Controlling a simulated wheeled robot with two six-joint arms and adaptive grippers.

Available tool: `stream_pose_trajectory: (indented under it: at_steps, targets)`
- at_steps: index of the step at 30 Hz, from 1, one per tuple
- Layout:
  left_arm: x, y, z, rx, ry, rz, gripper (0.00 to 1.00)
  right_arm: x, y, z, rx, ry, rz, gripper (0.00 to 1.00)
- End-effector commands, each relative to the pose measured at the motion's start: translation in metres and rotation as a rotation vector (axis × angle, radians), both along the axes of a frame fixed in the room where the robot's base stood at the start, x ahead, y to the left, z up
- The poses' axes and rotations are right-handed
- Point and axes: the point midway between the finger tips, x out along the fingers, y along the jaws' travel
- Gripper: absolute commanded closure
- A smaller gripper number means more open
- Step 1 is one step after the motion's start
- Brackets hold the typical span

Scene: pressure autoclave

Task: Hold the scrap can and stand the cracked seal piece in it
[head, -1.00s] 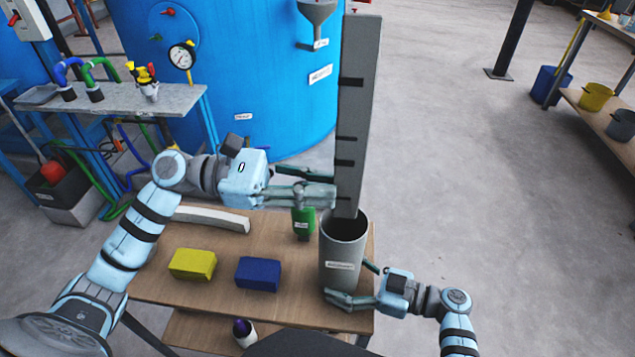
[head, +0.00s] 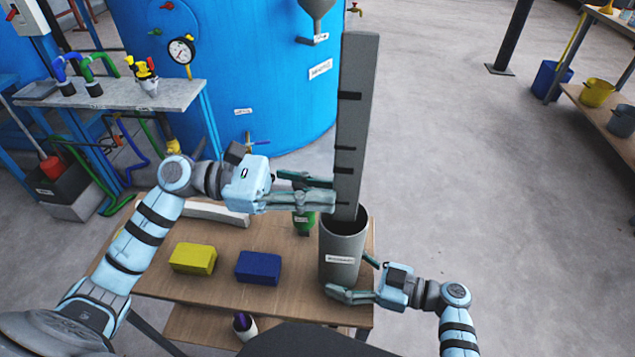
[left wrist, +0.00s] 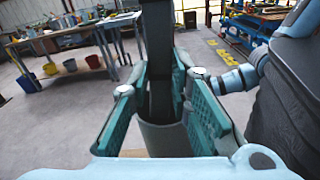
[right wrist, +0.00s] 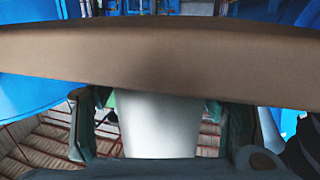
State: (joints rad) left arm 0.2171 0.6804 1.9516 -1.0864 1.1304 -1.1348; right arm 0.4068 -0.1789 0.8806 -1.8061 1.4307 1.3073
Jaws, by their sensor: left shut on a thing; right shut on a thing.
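The cracked seal piece (head: 356,120) is a long grey strip with dark cross marks. It stands nearly upright, its lower end at or just inside the mouth of the scrap can. My left gripper (head: 325,194) is shut on its lower part; the left wrist view shows the strip (left wrist: 158,50) between the pads. The scrap can (head: 342,250) is a tall grey cylinder with a white label at the table's right front. My right gripper (head: 352,282) is shut on the can low down; the can (right wrist: 160,125) also shows in the right wrist view. The strip's bottom end is hidden.
A blue tank (head: 240,90) stands behind.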

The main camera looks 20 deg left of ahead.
Motion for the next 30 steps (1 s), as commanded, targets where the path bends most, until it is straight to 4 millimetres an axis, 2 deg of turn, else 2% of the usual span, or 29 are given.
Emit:
stream_pose_trajectory:
  at_steps: [24, 25, 28, 30]
  targets:
    - [0.0, 0.0, -0.033, 0.0, 0.001, 0.0, 1.0, -0.001, 0.0, -0.001, -0.003, 0.001, 0.001, 0.48]
    - [0.0, 0.0, -0.032, 0.0, 0.0, 0.0, 0.77, -0.001, 0.0, -0.001, -0.003, 0.001, 0.001, 0.48]
    - [0.0, 0.0, -0.032, 0.0, 0.0, 0.0, 0.61, -0.001, 0.0, -0.001, -0.003, 0.001, 0.001, 0.48]
    - [0.0, 0.0, -0.032, 0.001, 0.0, -0.001, 0.58, -0.001, 0.0, -0.001, -0.003, 0.002, 0.0, 0.48]
